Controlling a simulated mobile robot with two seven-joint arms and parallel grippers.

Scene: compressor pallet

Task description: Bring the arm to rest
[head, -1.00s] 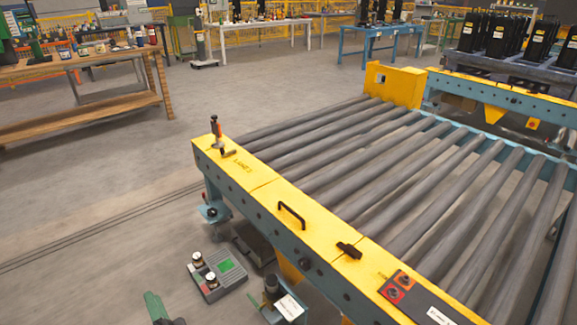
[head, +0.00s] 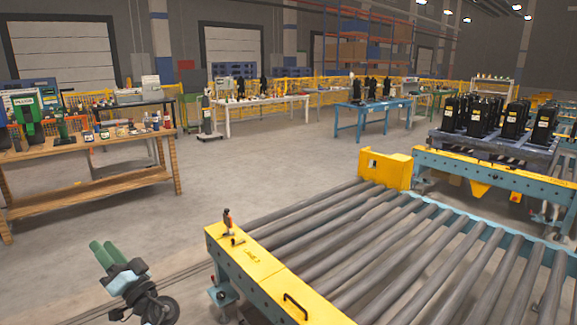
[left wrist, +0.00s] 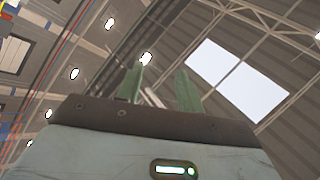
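My left gripper (head: 103,247) is in the lower left of the head view, with its two green fingers pointing up and to the left. In the left wrist view its fingers (left wrist: 160,88) stand apart with nothing between them, against the ceiling. It is held in open air, left of the roller conveyor (head: 345,240) and in front of the wooden workbench (head: 90,155). It touches nothing that I can see. My right gripper is not in view.
The conveyor's yellow frame carries a small orange-and-black tool (head: 227,219). A pallet of black compressors (head: 498,118) stands at the back right. A white table (head: 262,104) and a blue table (head: 372,107) stand farther back.

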